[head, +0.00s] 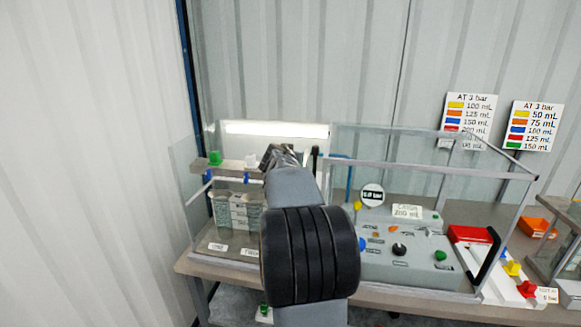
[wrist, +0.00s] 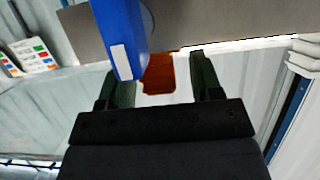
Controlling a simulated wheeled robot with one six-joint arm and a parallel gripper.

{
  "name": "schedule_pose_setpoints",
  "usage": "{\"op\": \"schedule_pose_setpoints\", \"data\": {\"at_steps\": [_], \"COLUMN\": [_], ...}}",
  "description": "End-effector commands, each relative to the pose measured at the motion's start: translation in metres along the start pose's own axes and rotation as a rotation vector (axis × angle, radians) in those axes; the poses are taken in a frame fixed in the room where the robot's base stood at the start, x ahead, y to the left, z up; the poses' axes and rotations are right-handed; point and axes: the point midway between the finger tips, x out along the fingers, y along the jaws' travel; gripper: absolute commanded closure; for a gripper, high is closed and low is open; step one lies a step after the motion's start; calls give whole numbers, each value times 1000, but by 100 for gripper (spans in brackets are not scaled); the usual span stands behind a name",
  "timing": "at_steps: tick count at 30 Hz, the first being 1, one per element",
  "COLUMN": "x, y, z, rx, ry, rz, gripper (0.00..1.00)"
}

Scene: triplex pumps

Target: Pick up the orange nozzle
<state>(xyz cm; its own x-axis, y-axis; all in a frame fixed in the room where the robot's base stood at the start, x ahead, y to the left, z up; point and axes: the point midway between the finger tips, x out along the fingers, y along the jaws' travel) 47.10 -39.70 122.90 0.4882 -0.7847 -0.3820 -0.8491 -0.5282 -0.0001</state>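My gripper (wrist: 165,80) is open, its two dark fingers spread apart in the wrist view. An orange-brown piece (wrist: 160,74), likely the orange nozzle, shows in the gap between the fingers, with space visible on both sides of it. A blue nozzle (wrist: 122,38) with a white label stands close by and overlaps the left finger. In the head view my gripper (head: 280,152) is at the grey bar of the glass-walled station; the orange nozzle is not visible there, likely hidden by my arm. Blue nozzles (head: 247,178) hang from that bar.
A green piece (head: 214,158) sits on the bar's left end. Clear walls (head: 455,168) surround the station. A control panel (head: 415,262) with coloured knobs is to the right. An orange bin (head: 537,228) and a red tray (head: 470,234) lie further right.

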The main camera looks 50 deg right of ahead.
Motion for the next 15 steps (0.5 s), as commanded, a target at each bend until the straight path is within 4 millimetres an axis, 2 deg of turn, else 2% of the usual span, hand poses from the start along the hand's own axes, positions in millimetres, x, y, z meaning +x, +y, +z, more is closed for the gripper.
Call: {"op": "schedule_pose_setpoints", "data": {"at_steps": [2, 15], "x": [0, 0], "y": [0, 0], "z": [0, 0], "rx": [0, 0], "ry": [0, 0], "rz": [0, 0], "gripper": [48, 90]}}
